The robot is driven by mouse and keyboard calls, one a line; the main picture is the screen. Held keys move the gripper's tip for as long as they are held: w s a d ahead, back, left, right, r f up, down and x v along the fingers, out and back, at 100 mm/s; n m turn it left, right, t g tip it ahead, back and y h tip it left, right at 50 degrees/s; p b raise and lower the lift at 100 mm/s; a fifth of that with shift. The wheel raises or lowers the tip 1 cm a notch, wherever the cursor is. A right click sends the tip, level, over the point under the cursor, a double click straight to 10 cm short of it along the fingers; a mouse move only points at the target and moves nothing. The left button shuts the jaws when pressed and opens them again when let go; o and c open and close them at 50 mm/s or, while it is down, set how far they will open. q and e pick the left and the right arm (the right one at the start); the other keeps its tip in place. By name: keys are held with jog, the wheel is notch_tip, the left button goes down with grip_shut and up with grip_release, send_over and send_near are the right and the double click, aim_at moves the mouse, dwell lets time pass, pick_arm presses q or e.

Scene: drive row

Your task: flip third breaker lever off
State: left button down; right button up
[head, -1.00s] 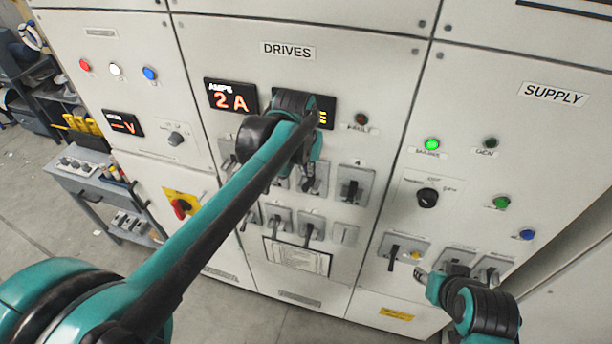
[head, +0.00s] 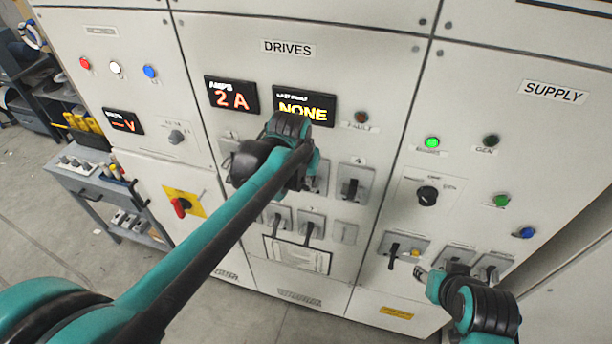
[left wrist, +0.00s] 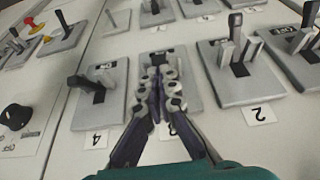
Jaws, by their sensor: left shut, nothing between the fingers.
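The third breaker is a grey plate (left wrist: 185,72) in the left wrist view, between the plates marked 4 (left wrist: 98,95) and 2 (left wrist: 238,70). My left gripper (left wrist: 160,85) is shut and empty in front of this plate. Its fingers cover the lever, so I cannot tell the lever's position or whether they touch it. In the head view my left gripper (head: 290,178) and wrist hide most of the third breaker. Breaker 4 (head: 355,184) shows to its right. My right gripper (head: 420,273) is low by the SUPPLY panel, its finger opening unclear.
Neighbouring levers stand close on both sides. A lower row of breakers (head: 312,227) is beneath, with a framed sheet (head: 297,255) below. The displays (head: 303,106) are above. Supply switches (head: 402,250) are beside my right gripper. A grey cart (head: 95,185) stands at left.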

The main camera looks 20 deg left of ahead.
pick_arm(q)
jog(key=shift+s+f, duration=0.1)
jog(key=shift+f, duration=0.05)
jog(key=shift+s+f+t+b, duration=0.55)
jog(key=shift+f+t+b, duration=0.25)
jog(key=shift+t+b, duration=0.25)
jog(key=t+b, duration=0.1)
jog(key=f+t, duration=0.1)
jog(key=t, duration=0.1)
jog(key=shift+s+f+b, duration=0.25)
jog(key=shift+s+b, duration=0.15)
jog(key=shift+r+p, duration=0.75)
jog(key=shift+r, duration=0.05)
